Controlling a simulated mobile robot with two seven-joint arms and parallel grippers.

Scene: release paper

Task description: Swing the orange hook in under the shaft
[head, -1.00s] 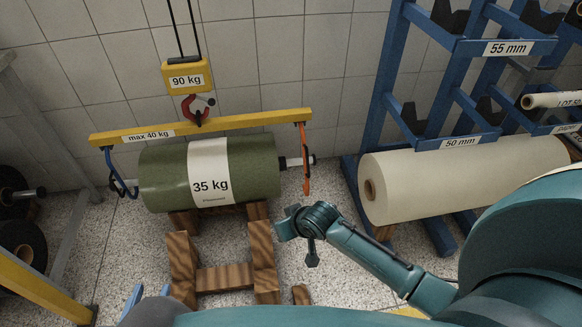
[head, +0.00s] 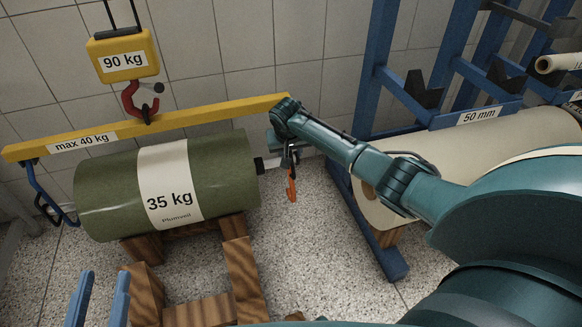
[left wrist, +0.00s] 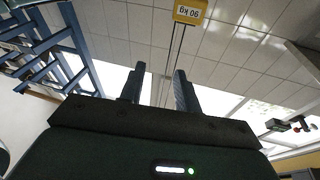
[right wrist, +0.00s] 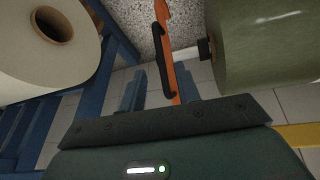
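The orange hook (head: 292,186) hangs from the right end of the yellow beam (head: 205,117), beside the shaft (head: 272,163) that sticks out of the green 35 kg roll (head: 100,195). Its upper part is hidden by my right arm. My right gripper (head: 284,146) is at the hook. In the right wrist view, the orange hook (right wrist: 161,12) with its black latch passes between the open fingers (right wrist: 158,90), nearer the right one; the shaft's dark end (right wrist: 204,48) is to its right. My left gripper (head: 98,300) is open and empty, pointing up, low in the head view.
The blue hook (head: 45,195) hangs at the beam's left end. The beam hangs from a red hook (head: 140,105) under the yellow 90 kg block (head: 122,62). Wooden supports (head: 238,270) stand under the roll. A blue rack (head: 372,75) with a cream roll (head: 450,165) stands close on the right.

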